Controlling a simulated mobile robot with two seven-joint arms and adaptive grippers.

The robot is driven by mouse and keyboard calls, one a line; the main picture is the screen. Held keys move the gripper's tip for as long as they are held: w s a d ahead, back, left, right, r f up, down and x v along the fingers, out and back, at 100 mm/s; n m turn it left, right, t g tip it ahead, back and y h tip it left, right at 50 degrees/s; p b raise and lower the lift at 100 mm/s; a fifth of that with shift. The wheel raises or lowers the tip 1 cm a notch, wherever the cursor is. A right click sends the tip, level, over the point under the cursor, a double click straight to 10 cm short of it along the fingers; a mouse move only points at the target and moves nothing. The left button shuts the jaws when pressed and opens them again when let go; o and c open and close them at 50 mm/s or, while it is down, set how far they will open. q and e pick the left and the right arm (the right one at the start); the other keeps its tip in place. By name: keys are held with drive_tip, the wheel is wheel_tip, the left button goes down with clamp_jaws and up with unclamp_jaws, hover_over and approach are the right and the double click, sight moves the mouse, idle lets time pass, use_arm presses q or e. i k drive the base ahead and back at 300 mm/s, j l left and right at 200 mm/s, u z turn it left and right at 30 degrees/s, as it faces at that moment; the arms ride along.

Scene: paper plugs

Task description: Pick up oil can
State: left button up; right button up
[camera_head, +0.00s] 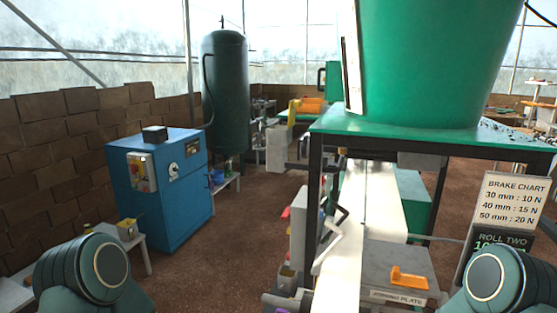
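I cannot make out an oil can for certain. A small yellow container (127,229) stands on a low pale bench (140,243) at the left, in front of the blue cabinet; it is too small to identify. Round joints of my own arms show in the bottom left and bottom right corners. Neither of my grippers is in view.
A blue cabinet (165,195) and dark tank (226,95) stand left, beside a brick wall (60,150). A green hopper (430,60) on a black-legged frame fills the right. Below are a joining plate (385,270) and brake chart sign (512,200). Brown floor (235,235) lies open centre-left.

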sight(286, 281)
drive_tip(key=i+j+z, duration=0.1)
drive_tip(key=j+z, duration=0.15)
drive_tip(key=j, duration=0.4)
drive_tip(key=j+z, duration=0.2)
drive_tip(key=j, duration=0.45)
drive_tip(key=j+z, duration=0.25)
drive_tip(key=j, duration=0.4)
drive_tip(key=j+z, duration=0.25)
drive_tip(key=j, duration=0.4)
drive_tip(key=k+j+z, duration=0.25)
drive_tip(key=j, duration=0.4)
drive_tip(key=j+z, duration=0.4)
drive_tip(key=j, duration=0.6)
drive_tip(key=i+j+z, duration=0.2)
drive_tip(key=j, duration=0.25)
drive_tip(key=j+z, duration=0.2)
drive_tip(key=j, duration=0.25)
drive_tip(key=i+j+z, duration=0.15)
drive_tip(key=j, duration=0.15)
drive_tip(key=i+j+z, duration=0.15)
drive_tip(key=j, duration=0.15)
drive_tip(key=i+j+z, duration=0.1)
drive_tip(key=j, duration=0.2)
